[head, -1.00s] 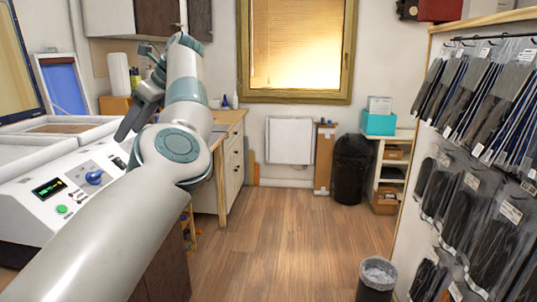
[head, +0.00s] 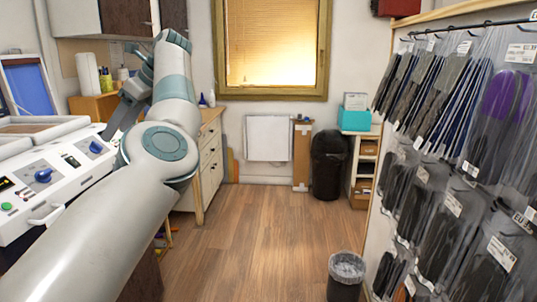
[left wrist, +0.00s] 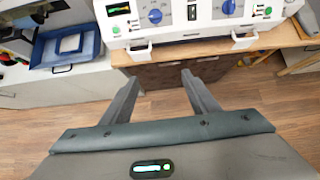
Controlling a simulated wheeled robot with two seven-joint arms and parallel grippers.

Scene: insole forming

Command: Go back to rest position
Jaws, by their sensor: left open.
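My left arm reaches forward at the left of the head view. Its dark gripper (head: 120,112) is beside the white machine (head: 60,180) with knobs and buttons. In the left wrist view the two fingers of this gripper (left wrist: 160,78) stand apart with nothing between them. The machine's panel (left wrist: 185,22) with its blue knobs and white handles lies just beyond the fingertips, and wooden floor shows beneath. My right gripper is in neither view.
A rack (head: 425,27) of bagged insoles stands close at the right. A grey bin (head: 345,275) sits at its foot, and a black bin (head: 329,165) stands farther back. A wooden drawer cabinet (head: 210,160) is behind my arm. The wooden floor (head: 250,230) between is clear.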

